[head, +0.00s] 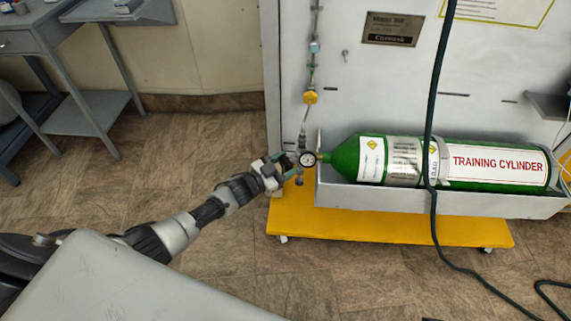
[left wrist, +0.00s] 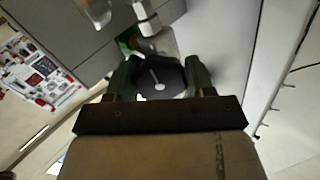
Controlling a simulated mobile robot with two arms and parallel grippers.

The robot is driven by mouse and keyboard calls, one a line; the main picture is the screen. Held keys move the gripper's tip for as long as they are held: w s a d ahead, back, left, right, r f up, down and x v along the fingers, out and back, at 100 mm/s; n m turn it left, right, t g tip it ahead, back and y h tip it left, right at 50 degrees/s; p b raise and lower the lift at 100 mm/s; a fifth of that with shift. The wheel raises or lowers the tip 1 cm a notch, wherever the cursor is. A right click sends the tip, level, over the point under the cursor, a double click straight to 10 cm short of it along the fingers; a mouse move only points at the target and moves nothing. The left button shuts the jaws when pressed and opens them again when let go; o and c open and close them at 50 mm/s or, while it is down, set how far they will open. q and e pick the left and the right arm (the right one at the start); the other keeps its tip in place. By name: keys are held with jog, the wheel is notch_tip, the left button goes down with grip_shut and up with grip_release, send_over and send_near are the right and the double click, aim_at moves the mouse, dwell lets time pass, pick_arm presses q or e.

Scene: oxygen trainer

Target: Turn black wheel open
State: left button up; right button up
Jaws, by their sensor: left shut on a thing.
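The black wheel (left wrist: 168,80) shows in the left wrist view as a dark disc with a light centre, between the two fingers of my left gripper (left wrist: 160,84). The gripper is shut on the wheel's rim. In the head view my left gripper (head: 283,167) is at the valve end of the green training cylinder (head: 468,182), and it hides the wheel there. A round white gauge (head: 308,159) sits just right of the gripper, by the cylinder's neck. My right gripper is not in view.
The cylinder lies on a grey tray (head: 430,203) above a yellow wheeled base (head: 390,226). A dark hose (head: 436,105) hangs in front of the cylinder. A grey desk (head: 60,40) stands at the upper left. The floor between is clear.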

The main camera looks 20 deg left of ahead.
pick_arm(q)
jog(key=o, duration=0.9)
jog(key=shift+s, duration=0.1)
jog(key=p+v, duration=0.2)
jog(key=v, duration=0.8)
jog(key=shift+s+a, duration=0.2)
jog(key=shift+s, duration=0.05)
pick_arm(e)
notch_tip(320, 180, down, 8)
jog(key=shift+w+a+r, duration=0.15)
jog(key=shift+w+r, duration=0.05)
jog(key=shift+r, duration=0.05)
